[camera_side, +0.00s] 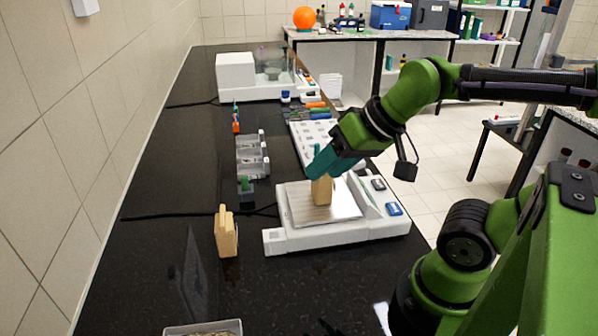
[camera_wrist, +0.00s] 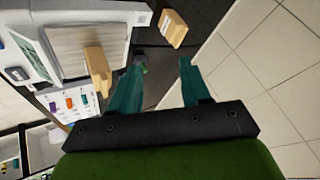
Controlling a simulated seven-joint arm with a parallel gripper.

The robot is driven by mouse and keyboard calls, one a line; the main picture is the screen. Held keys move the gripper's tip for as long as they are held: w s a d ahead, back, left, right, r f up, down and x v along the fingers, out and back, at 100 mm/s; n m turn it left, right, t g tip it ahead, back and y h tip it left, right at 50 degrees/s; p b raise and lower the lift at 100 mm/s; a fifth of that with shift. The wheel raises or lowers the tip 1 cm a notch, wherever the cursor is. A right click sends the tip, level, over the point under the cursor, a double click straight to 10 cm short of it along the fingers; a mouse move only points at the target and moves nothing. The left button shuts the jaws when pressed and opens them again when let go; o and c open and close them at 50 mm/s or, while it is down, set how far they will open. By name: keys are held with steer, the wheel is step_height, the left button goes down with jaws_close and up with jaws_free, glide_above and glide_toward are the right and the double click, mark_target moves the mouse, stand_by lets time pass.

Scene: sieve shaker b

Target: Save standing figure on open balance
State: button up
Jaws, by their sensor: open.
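My gripper (camera_side: 322,163) is just above the block in the side view. In the wrist view my gripper (camera_wrist: 158,74) has its teal fingers apart with nothing between them, and the block is outside them, left of the left finger. Blue (camera_side: 394,209) and grey (camera_side: 378,184) keys sit on the balance's right end. No reading is legible.
A second wooden block (camera_side: 225,233) stands on the black counter left of the balance. Behind are a grey partitioned tray (camera_side: 252,157), a white panel with rows of grey marks (camera_side: 317,143) and a white enclosed instrument (camera_side: 236,76). The counter's left side is mostly clear.

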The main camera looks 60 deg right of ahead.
jaws_close()
stand_by(1.2)
